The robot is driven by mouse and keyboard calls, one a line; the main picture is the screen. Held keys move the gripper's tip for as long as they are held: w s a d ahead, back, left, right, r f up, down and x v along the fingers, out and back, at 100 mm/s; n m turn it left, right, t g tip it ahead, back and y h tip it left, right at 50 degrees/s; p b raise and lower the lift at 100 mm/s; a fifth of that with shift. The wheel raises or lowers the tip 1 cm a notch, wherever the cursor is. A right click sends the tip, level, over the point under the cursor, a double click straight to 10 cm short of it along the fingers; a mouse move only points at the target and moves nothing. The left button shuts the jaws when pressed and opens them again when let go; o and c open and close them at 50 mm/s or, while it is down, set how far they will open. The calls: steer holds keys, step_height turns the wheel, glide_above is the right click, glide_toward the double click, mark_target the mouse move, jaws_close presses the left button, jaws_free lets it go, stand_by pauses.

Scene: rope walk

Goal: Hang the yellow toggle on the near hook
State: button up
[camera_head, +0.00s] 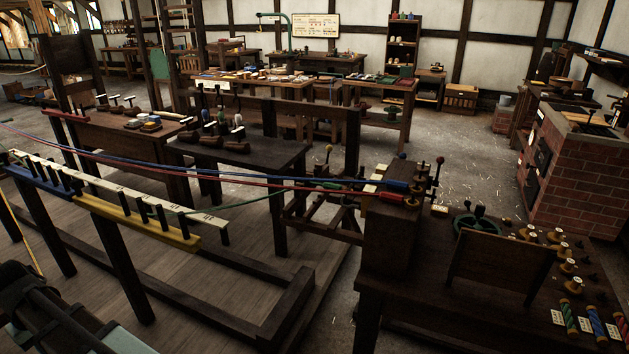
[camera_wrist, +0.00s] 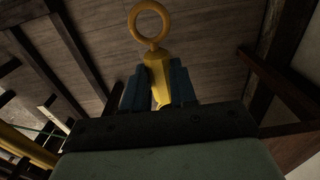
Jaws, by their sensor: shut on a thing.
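The yellow toggle (camera_wrist: 127,69) has a round ring at its top and a tapering body below. My gripper (camera_wrist: 160,90) is shut on its body in the wrist view, with a dark blue finger on each side. The ring stands clear above the fingers. In the head view part of my arm shows at the bottom left; the fingers and toggle are not visible there. A wooden headstock (camera_head: 390,240) stands right of centre, with ropes running to its small fittings. I cannot tell which fitting is the near hook.
Red, blue and green ropes (camera_head: 230,183) stretch from the left to the headstock. A white labelled rail (camera_head: 120,187) and a yellow rail (camera_head: 135,222) with dark pegs stand at left. A dark bench (camera_head: 470,270) carries spools at right. A brick stove (camera_head: 575,170) stands behind it.

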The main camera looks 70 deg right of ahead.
stand_by(0.6)
steer(key=d+r+m, duration=0.1)
steer(key=d+r, duration=0.3)
steer(key=d, duration=1.2)
steer(key=d+r+m+h, duration=0.15)
steer(key=d+r, duration=0.35)
steer(key=d, duration=1.1)
steer(key=d+r+m+y, duration=0.15)
steer(key=d+r, duration=0.25)
steer(key=d, duration=1.2)
steer(key=s+d+r+n+h, duration=0.1)
steer(key=s+d, duration=0.6)
steer(key=d, duration=0.4)
steer(key=s+d+r, duration=0.1)
steer(key=s+d, duration=0.7)
steer(key=d, duration=0.3)
steer(key=s+d+n+h, duration=0.1)
steer(key=s+d+n, duration=0.2)
steer(key=s+d, duration=1.4)
steer(key=s, duration=0.4)
steer(key=shift+d+r, duration=0.35)
steer(key=shift+r, duration=0.05)
steer(key=shift+f, duration=0.3)
steer(key=shift+f, duration=2.85)
